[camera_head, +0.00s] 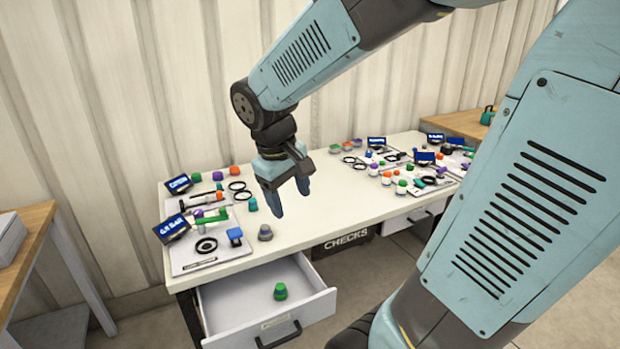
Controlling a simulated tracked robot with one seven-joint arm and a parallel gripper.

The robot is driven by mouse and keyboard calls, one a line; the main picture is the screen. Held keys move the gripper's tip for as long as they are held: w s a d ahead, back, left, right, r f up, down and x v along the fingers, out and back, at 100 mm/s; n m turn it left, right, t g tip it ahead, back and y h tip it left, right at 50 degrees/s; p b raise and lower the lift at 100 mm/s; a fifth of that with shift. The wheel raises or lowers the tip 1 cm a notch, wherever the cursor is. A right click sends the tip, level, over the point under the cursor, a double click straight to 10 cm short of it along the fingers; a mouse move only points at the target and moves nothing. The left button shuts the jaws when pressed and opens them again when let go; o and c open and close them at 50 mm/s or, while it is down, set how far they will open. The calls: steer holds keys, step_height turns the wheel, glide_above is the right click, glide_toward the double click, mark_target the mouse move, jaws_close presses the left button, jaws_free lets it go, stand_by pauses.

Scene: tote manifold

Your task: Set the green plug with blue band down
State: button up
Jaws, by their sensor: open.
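A green plug (280,291) stands upright on the floor of the open drawer (304,309). It has a wider darker green lower part; a blue band is too small to make out. My gripper (291,200) is open and empty, pointing down above the front part of the white table, higher than the drawer and apart from the plug. A small green and blue piece (253,204) stands just left of my gripper.
The white table (330,205) bears boards with black rings, signs and several coloured plugs at left and right. A black bin marked CHECKS (345,243) is below the table. A second drawer (413,216) is at right. Much of the open drawer's floor is clear.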

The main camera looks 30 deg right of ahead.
steer(key=s+r+m+t+y, duration=0.2)
steer(key=s+r+m+t, duration=0.1)
steer(key=s+r, duration=0.4)
steer(key=shift+s+d+m+t+y, duration=0.3)
steer(key=shift+s+t, duration=0.05)
steer(key=shift+t, duration=0.35)
